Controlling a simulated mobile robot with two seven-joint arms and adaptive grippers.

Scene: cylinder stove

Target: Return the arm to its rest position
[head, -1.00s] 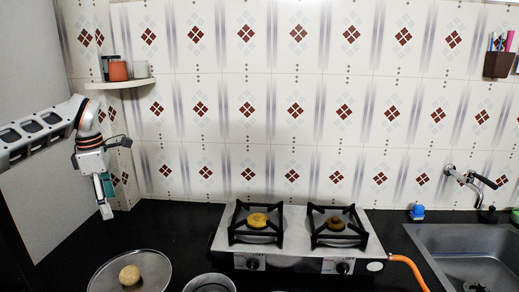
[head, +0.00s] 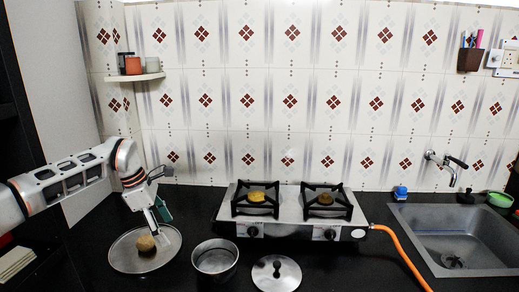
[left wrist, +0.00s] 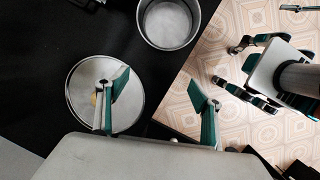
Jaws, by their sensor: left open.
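My left arm comes in from the left in the head view. Whether a fingertip touches the lid cannot be told.
An open steel pot (head: 215,262) and a small steel lid (head: 288,279) stand right of the glass lid. A two-burner stove (head: 290,230) is behind them, with an orange hose (head: 400,254). A sink (head: 450,222) lies right. A corner shelf (head: 135,78) holds cups above the arm.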

